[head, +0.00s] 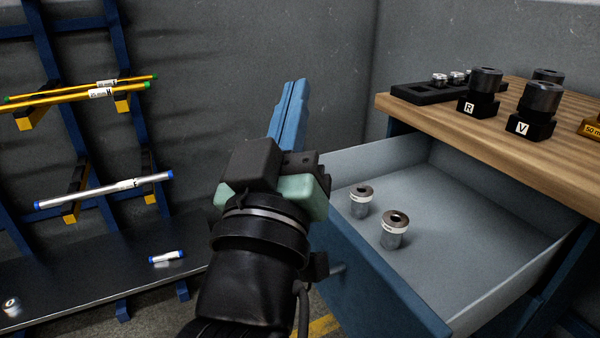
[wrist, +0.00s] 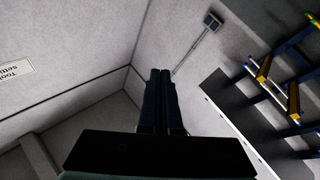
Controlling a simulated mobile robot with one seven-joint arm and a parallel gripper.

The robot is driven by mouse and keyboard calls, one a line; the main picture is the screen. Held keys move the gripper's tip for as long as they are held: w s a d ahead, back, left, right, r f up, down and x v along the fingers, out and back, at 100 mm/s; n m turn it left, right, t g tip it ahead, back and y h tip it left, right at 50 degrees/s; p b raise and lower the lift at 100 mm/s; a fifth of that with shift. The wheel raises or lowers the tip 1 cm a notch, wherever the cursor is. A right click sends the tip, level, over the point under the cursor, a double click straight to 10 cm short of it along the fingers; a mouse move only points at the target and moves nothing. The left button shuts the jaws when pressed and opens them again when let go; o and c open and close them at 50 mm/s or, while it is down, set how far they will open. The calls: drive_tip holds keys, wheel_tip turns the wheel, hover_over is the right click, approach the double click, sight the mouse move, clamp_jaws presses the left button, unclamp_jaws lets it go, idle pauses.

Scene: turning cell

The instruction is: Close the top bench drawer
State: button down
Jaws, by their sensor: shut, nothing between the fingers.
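The top bench drawer (head: 385,285) is blue-fronted with a grey inside and stands pulled out from under the wooden bench top in the head view. Its dark handle (head: 338,270) shows partly on the outside of the front, beside my arm. Two small metal cylinders with white labels, one nearer (head: 395,232) and one farther (head: 360,203), stand inside the drawer. My gripper (head: 290,100) is shut and empty, its blue fingers pointing up and away, left of the drawer and apart from it. In the wrist view the shut fingers (wrist: 160,100) point toward bare walls; the drawer is not in that view.
The wooden bench top (head: 440,118) carries black holders marked R (head: 480,95) and V (head: 534,108) and a black tray (head: 430,92). A blue rack with yellow arms (head: 75,185) holding bars stands at left. A small bar (head: 167,257) lies on its dark shelf.

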drive_tip(key=s+a+f+n+g+h+p, duration=0.1)
drive_tip(key=a+f+n+g, duration=0.4)
drive_tip(key=f, duration=0.9)
drive_tip(key=s+a+f+n+h+p, duration=0.1)
drive_tip(key=a+f+n, duration=0.45)
drive_tip(key=f, duration=0.95)
drive_tip(key=w+d+n+b, duration=0.2)
drive_tip(key=w+d, duration=0.6)
drive_tip(key=w, duration=0.4)
drive_tip(key=shift+r+b, duration=0.15)
drive_tip(key=shift+b, duration=0.25)
drive_tip(key=shift+d, duration=0.1)
